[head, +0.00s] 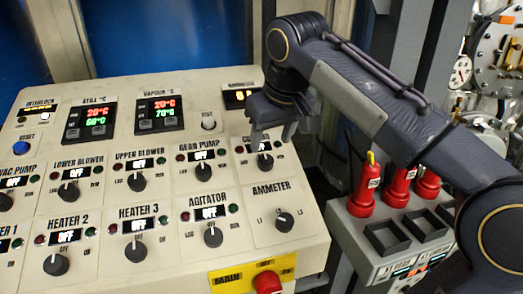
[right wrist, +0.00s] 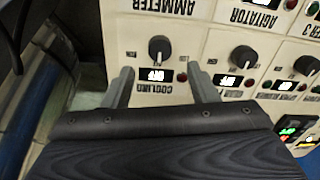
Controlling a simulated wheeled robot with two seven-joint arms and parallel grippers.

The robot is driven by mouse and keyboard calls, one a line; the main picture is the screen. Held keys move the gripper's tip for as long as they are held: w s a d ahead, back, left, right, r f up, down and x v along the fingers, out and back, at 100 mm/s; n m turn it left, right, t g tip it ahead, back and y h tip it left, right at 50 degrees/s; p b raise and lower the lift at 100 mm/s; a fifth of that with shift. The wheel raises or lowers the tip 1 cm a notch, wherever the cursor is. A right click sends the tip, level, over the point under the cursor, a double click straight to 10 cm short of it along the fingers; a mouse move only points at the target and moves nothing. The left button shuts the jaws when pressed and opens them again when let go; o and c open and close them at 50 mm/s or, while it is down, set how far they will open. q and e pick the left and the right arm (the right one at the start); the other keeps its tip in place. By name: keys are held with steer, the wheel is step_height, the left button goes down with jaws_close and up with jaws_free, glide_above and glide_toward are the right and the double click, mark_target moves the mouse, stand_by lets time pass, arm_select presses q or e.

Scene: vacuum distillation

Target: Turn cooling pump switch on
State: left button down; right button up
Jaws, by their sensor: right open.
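The cooling pump switch is a dark rotary knob (head: 265,162) at the right of the panel's upper knob row. Its display reads OFF, and its label is partly hidden behind my right gripper in the head view. In the right wrist view, which is upside down, the knob (right wrist: 160,48) lies just beyond the OFF display (right wrist: 157,75) and the label. My right gripper (head: 274,136) is open and empty, above the label and display. In the wrist view its two fingers (right wrist: 161,70) stand either side of the display, short of the knob. My left gripper is out of view.
The ammeter knob (head: 284,222) sits below the switch, and the gear pump knob (head: 203,172) is to its left. A red main switch (head: 267,283) is at the panel's bottom. Red-capped items (head: 362,190) stand in a grey box right of the panel.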

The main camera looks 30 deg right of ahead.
mark_target(266, 160)
steer(key=shift+x, duration=3.2)
steer(key=shift+s, duration=0.15)
steer(key=c, duration=1)
steer(key=shift+o, duration=0.2)
steer(key=shift+m, duration=1)
steer(key=m+p, duration=0.1)
steer(key=m, duration=0.2)
steer(key=shift+m, duration=0.3)
steer(key=m, duration=0.6)
steer(key=shift+m, duration=0.3)
